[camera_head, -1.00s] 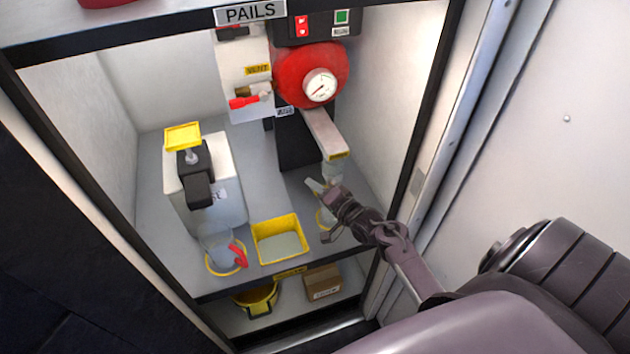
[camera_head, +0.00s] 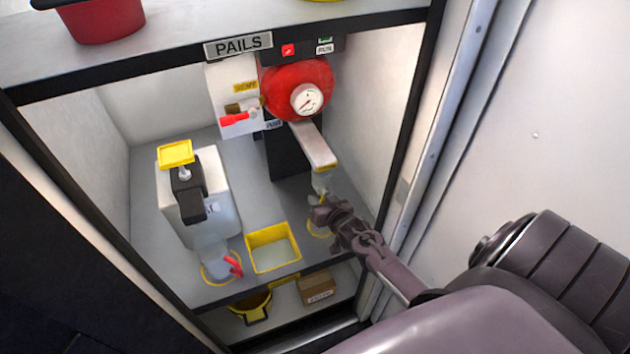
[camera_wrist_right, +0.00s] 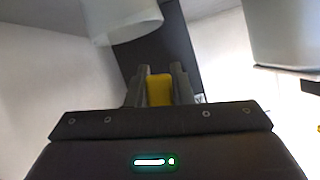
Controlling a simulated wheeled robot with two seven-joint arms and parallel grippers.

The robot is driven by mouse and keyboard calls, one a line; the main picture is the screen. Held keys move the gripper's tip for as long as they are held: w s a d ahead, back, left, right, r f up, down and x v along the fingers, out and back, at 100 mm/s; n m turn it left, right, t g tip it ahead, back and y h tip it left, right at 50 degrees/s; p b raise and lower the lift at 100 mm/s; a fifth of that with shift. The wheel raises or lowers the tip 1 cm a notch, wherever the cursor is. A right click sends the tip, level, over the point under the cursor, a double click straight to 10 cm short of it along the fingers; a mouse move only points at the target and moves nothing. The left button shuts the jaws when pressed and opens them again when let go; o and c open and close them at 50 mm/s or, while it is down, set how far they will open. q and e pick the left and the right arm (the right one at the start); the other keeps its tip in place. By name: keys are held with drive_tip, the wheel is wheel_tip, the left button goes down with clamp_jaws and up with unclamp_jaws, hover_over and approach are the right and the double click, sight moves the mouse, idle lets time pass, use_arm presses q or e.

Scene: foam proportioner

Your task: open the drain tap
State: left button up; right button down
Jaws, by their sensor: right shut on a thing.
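My right gripper (camera_head: 320,212) is on the right side of the cabinet shelf, under the spout arm. In the right wrist view its dark fingers are shut on a small yellow piece (camera_wrist_right: 159,90). I cannot tell whether this piece is the drain tap; in the head view the gripper hides it. A clear cylinder (camera_head: 322,182) hangs under the spout end just above the gripper. A yellow ring (camera_head: 318,231) on the shelf is partly hidden by the gripper. My left gripper is not in view.
A red round housing with a gauge (camera_head: 307,99) stands at the back. Left of it is a red lever (camera_head: 233,120) below a yellow label. A white canister (camera_head: 213,180), a clear jug (camera_head: 210,255) and a yellow tray (camera_head: 272,249) occupy the shelf. The cabinet's right wall is close to my arm.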

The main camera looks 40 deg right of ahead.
drive_tip(key=shift+s+d+f+n+h, duration=0.1)
drive_tip(key=shift+d+n+h, duration=0.45)
drive_tip(key=shift+n, duration=0.15)
drive_tip(key=c, duration=1.3)
unclamp_jaws()
drive_tip(key=v, duration=0.8)
